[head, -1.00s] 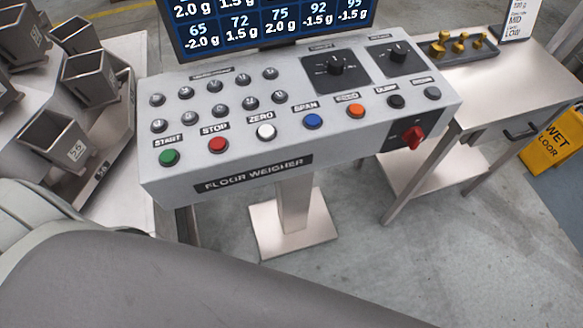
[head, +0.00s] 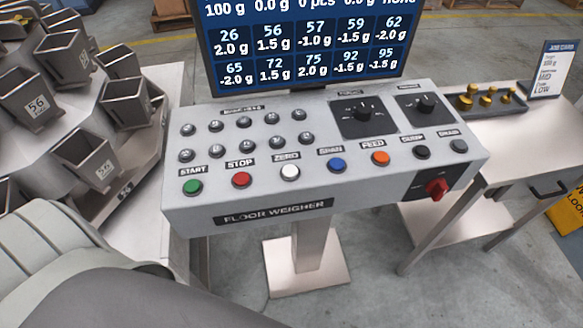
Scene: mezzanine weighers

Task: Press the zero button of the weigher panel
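The weigher panel (head: 340,189) is a light grey sloped console on a pedestal, labelled "FLOOR WEIGHER". The zero button (head: 290,171) is white and sits in the front row under the label "ZERO". The red stop button (head: 241,179) is to its left and the blue span button (head: 337,165) to its right. Nothing covers or touches the zero button. A large grey arm part of mine fills the lower left of the head view. Neither of my grippers shows in the head view.
A screen (head: 310,45) with numbers stands behind the panel. Metal weigh buckets (head: 85,160) crowd the left side. A steel table (head: 510,135) on the right holds a tray of brass weights (head: 488,98) and a card (head: 553,70). A yellow wet-floor sign (head: 570,214) stands at the right edge.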

